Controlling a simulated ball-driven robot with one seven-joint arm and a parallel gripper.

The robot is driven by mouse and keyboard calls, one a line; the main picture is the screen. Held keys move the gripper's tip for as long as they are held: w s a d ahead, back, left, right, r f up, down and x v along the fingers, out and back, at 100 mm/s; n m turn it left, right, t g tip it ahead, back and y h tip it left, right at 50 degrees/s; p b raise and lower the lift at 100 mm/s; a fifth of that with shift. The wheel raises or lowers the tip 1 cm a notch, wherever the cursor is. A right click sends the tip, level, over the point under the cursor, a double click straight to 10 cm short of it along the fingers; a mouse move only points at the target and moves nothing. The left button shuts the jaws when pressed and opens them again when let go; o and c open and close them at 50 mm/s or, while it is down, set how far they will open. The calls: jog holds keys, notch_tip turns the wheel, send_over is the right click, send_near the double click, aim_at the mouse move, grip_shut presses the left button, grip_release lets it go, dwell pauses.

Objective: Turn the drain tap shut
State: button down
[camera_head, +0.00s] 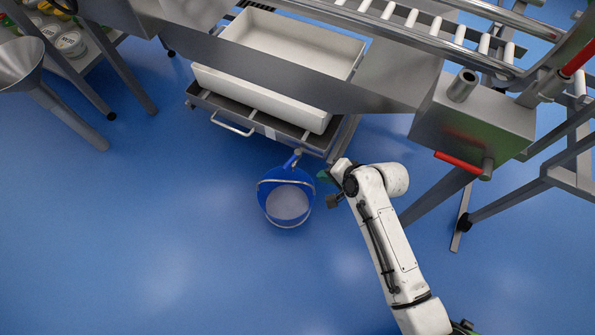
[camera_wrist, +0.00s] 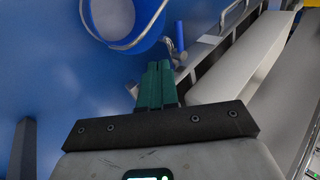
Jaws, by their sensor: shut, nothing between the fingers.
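The drain tap shows in the head view as a small metal fitting (camera_head: 298,153) with a blue lever (camera_head: 290,161), at the front lower edge of the tub carrier. In the wrist view the metal tap (camera_wrist: 176,56) and its upright blue lever (camera_wrist: 179,35) are just beyond and right of the fingertips. A blue bucket (camera_head: 263,192) stands on the floor below the tap; it also shows in the wrist view (camera_wrist: 147,12). My gripper (camera_head: 323,176) is right of the bucket and tap. Its green fingers (camera_wrist: 158,66) are shut and empty, apart from the lever.
A white tub (camera_head: 225,84) sits in the metal carrier, which has a pull handle (camera_head: 233,127). A roller conveyor (camera_head: 430,22) runs above right, with a steel box and red lever (camera_head: 458,163) near my arm. The blue floor at left front is clear.

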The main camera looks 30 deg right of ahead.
aim_at(291, 161)
jog(key=b+x, duration=0.5)
jog(key=x, duration=0.5)
jog(key=shift+w+f, duration=0.15)
jog(key=shift+f, duration=0.05)
jog(key=shift+w+a+f+b, duration=0.1)
jog(key=shift+w+a+b, duration=0.2)
jog(key=shift+w, duration=0.3)
jog(key=shift+w+a+b, duration=0.2)
jog(key=shift+w+b, duration=0.15)
jog(key=shift+w, duration=0.25)
jog(key=shift+w+a+f+b, duration=0.1)
jog(key=shift+w+a+b, duration=0.2)
jog(key=shift+w, duration=0.3)
